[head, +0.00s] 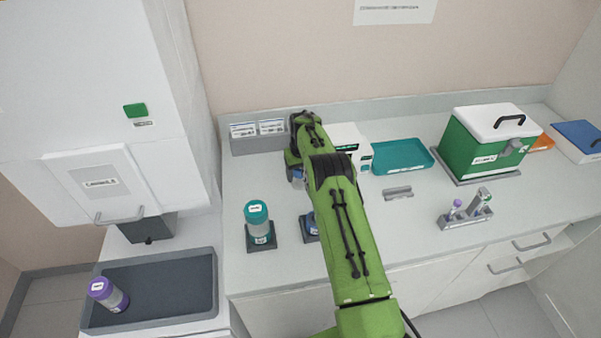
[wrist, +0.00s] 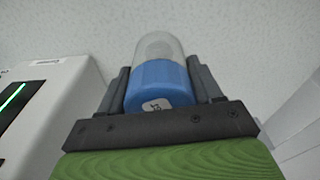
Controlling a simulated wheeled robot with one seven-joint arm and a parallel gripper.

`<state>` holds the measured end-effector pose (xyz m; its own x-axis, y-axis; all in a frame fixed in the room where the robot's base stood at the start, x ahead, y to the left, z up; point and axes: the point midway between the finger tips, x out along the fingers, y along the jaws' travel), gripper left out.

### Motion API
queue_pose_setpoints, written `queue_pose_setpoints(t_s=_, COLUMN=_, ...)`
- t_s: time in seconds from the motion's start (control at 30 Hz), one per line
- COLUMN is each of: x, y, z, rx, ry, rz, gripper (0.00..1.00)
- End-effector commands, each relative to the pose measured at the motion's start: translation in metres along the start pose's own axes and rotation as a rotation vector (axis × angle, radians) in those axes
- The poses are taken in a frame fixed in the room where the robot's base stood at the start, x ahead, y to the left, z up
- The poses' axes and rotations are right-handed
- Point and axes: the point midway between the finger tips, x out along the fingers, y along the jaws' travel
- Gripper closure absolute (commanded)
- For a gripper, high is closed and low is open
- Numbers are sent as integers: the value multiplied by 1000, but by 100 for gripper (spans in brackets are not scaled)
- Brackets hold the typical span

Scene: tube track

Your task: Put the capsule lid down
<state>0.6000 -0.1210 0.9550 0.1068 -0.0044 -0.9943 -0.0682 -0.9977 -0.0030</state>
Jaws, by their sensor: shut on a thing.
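My gripper (wrist: 162,88) is shut on the capsule lid (wrist: 157,86), a blue cap with a pale label and a clear rounded part beyond it. A dark finger presses on each side of the blue cap. In the head view the lid (head: 298,180) shows as a small bluish patch below my gripper, mostly hidden by my arm. A blue capsule part (head: 312,222) sits on a dark square stand on the counter, partly behind my arm. I cannot tell whether the held lid touches the counter.
A teal-lidded capsule (head: 257,222) stands on a dark stand to the left. A grey label rack (head: 258,142) and a white device (head: 350,140) stand near my gripper. A teal tray (head: 403,156), a green cooler (head: 487,148) and a tube rack (head: 467,218) are to the right.

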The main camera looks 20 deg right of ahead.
Motion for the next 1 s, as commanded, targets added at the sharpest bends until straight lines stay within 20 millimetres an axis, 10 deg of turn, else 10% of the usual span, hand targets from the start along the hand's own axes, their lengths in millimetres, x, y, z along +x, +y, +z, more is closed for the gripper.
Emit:
queue_pose_setpoints(t_s=0.3, x=4, y=0, z=0, rx=0, ry=1, rz=0, gripper=84)
queue_pose_setpoints(t_s=0.33, x=3, y=0, z=0, rx=0, ry=1, rz=0, gripper=31)
queue_pose_setpoints(t_s=0.47, x=3, y=0, z=0, rx=0, ry=1, rz=0, gripper=11)
queue_pose_setpoints(t_s=0.8, x=-3, y=0, z=0, rx=-1, ry=1, rz=0, gripper=10)
queue_pose_setpoints(t_s=1.0, x=-48, y=0, z=-2, rx=0, ry=6, rz=1, gripper=10)
